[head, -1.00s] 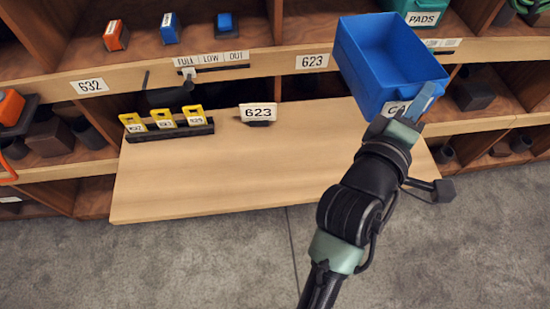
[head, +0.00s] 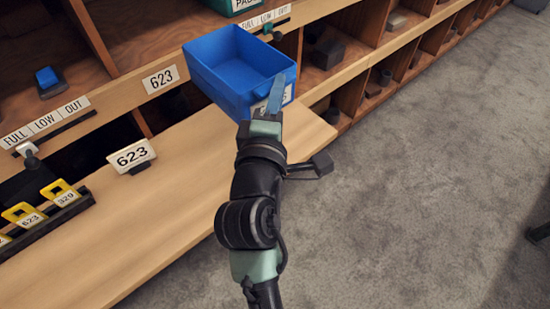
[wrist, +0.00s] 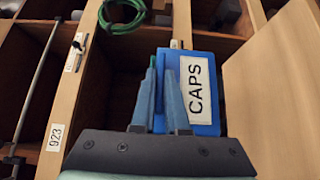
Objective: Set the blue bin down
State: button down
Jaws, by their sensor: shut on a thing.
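The blue bin (head: 222,83) is open at the top and looks empty. It hangs at the far right end of the pale wooden pull-out board (head: 165,200). I cannot tell whether its base touches the board. My gripper (head: 273,97) is shut on the bin's front wall, beside its label. In the wrist view the bin (wrist: 206,122) shows its white CAPS label, and my gripper's fingers (wrist: 163,75) are close together at the edge of that wall. The bin's underside is hidden.
A white 623 sign (head: 132,155) and a black rack with yellow tags (head: 62,192) stand on the board's left part. Shelf cubbies with dark blocks (head: 328,48) run behind and to the right. The board's middle is clear. Grey carpet (head: 420,200) lies in front.

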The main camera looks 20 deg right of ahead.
notch_tip(320, 180, down, 18)
jog(key=b, duration=0.7)
jog(key=shift+f, duration=0.15)
jog(key=c, duration=0.9)
grip_release()
jog(key=shift+s+a, duration=0.1)
